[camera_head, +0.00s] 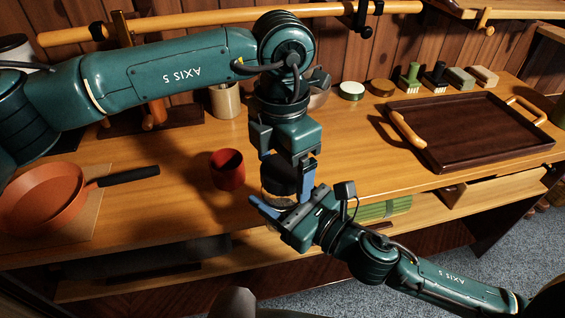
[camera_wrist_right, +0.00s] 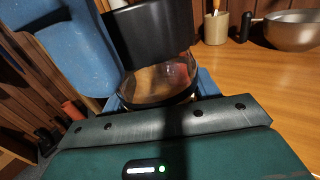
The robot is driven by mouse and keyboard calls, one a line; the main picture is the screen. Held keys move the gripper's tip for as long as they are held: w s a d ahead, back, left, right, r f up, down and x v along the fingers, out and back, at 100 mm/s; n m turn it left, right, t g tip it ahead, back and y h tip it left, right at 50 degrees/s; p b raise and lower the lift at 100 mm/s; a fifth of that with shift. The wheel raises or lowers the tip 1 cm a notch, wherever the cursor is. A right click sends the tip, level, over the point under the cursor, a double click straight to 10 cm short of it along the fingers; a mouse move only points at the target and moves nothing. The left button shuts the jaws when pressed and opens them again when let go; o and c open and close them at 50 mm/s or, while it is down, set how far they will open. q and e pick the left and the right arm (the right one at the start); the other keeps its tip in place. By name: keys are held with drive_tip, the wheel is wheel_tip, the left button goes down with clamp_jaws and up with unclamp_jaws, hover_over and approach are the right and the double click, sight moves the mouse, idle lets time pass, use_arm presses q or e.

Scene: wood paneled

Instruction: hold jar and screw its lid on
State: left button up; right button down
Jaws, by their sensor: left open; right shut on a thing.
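The glass jar (camera_head: 279,200) is upright in front of the table edge, and its clear wall shows close up in the right wrist view (camera_wrist_right: 155,84). A black lid (camera_head: 280,175) is at the jar's mouth; it also shows in the right wrist view (camera_wrist_right: 150,38). I cannot tell whether it is threaded. My right gripper (camera_head: 272,208) is shut on the jar, low on its side. My left gripper (camera_head: 286,178) points down from above, open, its fingers around the lid. The left hand partly hides the lid.
A red cup (camera_head: 228,170) stands just left of the jar. An orange pan (camera_head: 50,198) lies at the left. A dark tray (camera_head: 470,130) is at the right. Brushes and small blocks (camera_head: 460,77) line the back. A lower shelf (camera_head: 225,262) runs below the table.

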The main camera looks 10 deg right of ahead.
use_arm(q)
wheel_tip(320, 180, up, 12)
idle(0.6)
idle(0.5)
